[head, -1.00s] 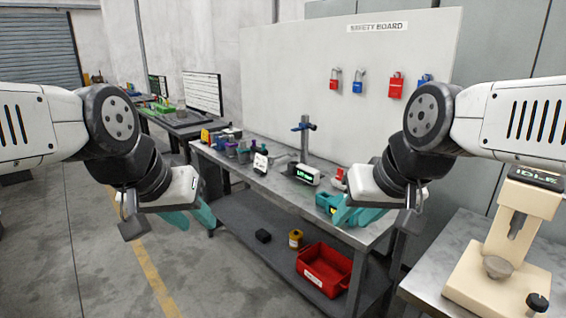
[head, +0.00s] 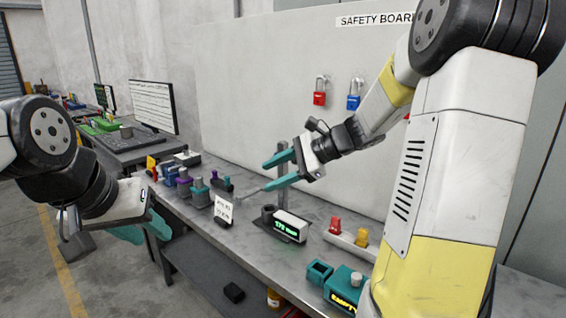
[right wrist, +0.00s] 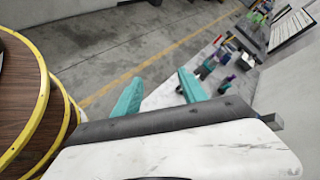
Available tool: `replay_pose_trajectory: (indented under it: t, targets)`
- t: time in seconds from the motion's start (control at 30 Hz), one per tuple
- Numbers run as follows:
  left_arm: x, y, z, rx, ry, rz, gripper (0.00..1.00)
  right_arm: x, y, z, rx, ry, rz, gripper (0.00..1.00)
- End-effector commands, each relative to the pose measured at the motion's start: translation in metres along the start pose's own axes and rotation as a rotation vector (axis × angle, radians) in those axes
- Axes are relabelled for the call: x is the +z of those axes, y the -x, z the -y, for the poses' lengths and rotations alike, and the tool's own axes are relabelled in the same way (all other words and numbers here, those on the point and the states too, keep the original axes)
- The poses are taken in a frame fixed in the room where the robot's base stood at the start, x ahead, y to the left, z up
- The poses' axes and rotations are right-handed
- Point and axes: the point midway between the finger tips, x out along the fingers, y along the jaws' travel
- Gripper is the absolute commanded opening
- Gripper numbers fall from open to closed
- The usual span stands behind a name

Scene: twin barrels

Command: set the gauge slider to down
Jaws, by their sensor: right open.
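My left gripper (head: 152,238) is open and empty, at the left near the bench's front edge.
On the workbench (head: 190,212) stand several coloured-top blocks (head: 200,192), a white card (head: 223,208), a rail with red and yellow pieces (head: 350,243) and a teal box (head: 343,288). A white board (head: 250,100) rises behind. A brown barrel (right wrist: 28,95) shows in the right wrist view.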

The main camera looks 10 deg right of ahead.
Motion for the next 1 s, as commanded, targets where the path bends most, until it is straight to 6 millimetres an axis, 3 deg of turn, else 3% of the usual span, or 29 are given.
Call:
replay_pose_trajectory:
  t: [0.03,0.2,0.3,0.43,0.63,1.0]
  targets:
    - [0.0,0.0,0.0,0.0,0.0,0.0,0.36,-0.028,-0.003,0.02,-0.065,-0.142,0.051,0.5]
    - [0.0,0.0,0.0,0.0,0.0,0.0,0.36,-0.113,0.006,0.081,-0.308,-0.547,0.233,0.5]
    - [0.0,0.0,0.0,0.0,0.0,0.0,0.36,-0.159,0.018,0.102,-0.427,-0.712,0.322,0.5]
    - [0.0,0.0,0.0,0.0,0.0,0.0,0.36,-0.2,0.031,0.114,-0.531,-0.842,0.399,0.5]
    - [0.0,0.0,0.0,0.0,0.0,0.0,0.36,-0.216,0.03,0.126,-0.578,-0.895,0.436,0.5]
    - [0.0,0.0,0.0,0.0,0.0,0.0,0.36,-0.21,-0.014,0.16,-0.576,-0.893,0.433,0.5]
